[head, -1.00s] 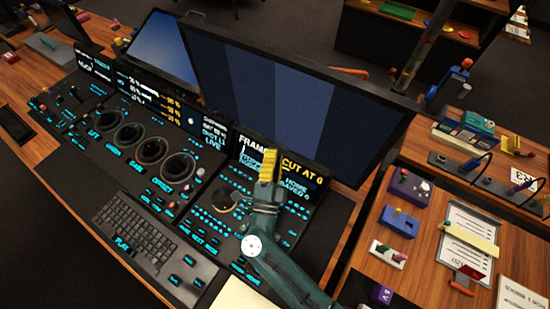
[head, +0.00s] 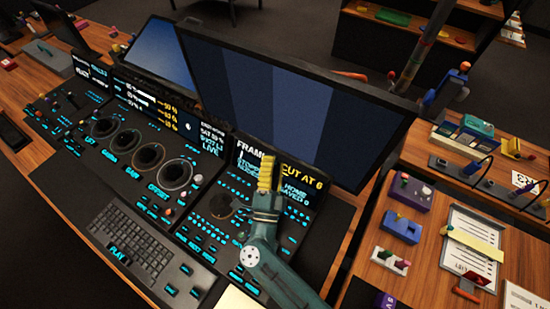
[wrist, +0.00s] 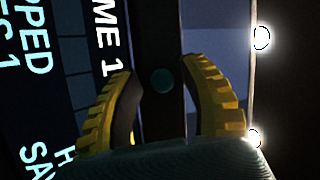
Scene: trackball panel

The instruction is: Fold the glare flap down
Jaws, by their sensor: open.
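I cannot single out the glare flap with certainty in either view. The large monitor (head: 290,95) with blue vertical bands stands behind the console. My gripper (head: 266,165) has yellow ribbed fingers and is in front of the small lit screen (head: 285,182) below that monitor. In the wrist view my gripper (wrist: 160,68) is open, with its two fingers apart. A dark strip with a round teal spot (wrist: 162,80) shows between them, beside the lettered screen (wrist: 105,35). I cannot tell whether the fingers touch anything. My arm hides part of the console's right side.
The console carries several round dials (head: 150,155), a keyboard (head: 130,235) and lit keys. A second smaller screen (head: 160,48) stands left of the monitor. The wooden side table (head: 425,250) at right holds coloured control boxes and a clipboard (head: 470,248).

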